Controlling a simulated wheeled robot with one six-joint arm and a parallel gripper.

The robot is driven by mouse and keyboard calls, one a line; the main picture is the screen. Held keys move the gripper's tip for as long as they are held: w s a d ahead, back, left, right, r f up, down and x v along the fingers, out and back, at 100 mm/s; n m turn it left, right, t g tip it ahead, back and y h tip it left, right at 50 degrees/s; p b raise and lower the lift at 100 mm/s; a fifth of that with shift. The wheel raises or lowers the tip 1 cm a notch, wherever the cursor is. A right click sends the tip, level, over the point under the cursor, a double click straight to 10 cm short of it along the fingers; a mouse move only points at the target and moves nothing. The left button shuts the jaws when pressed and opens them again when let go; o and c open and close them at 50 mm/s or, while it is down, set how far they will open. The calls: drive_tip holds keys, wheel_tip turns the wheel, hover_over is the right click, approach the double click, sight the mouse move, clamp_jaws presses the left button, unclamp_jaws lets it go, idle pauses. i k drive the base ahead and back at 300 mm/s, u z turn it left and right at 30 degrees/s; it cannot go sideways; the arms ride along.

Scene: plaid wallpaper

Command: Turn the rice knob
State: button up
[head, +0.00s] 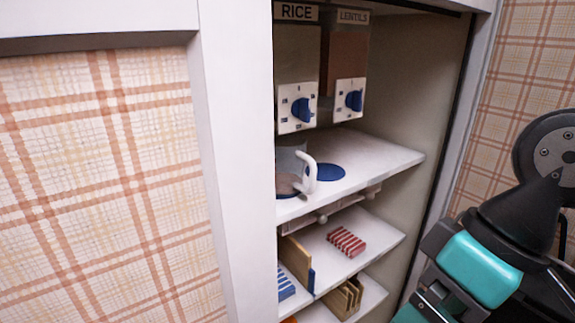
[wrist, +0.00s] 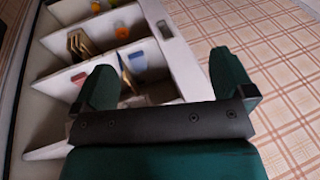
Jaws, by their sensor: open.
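The rice knob (head: 303,109) is a blue dial on a white plate at the front of the dispenser labelled RICE (head: 297,50), in the upper part of the cabinet. A similar blue lentils knob (head: 353,100) is just right of it on the LENTILS dispenser. My gripper (wrist: 165,88) shows in the wrist view with two dark green fingers spread apart and nothing between them. In the head view my arm is at the lower right, well away from the knobs. The wrist view does not show the rice knob.
A cup with a white handle (head: 309,172) stands below the rice dispenser, next to a blue disc (head: 325,172). Lower shelves hold a red striped item (head: 346,241) and wooden racks (head: 343,297). A white cabinet post (head: 235,160) borders the opening on the left.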

sight(301, 109)
drive_tip(key=u, duration=1.2)
drive_tip(key=k, duration=0.4)
drive_tip(key=z, duration=0.65)
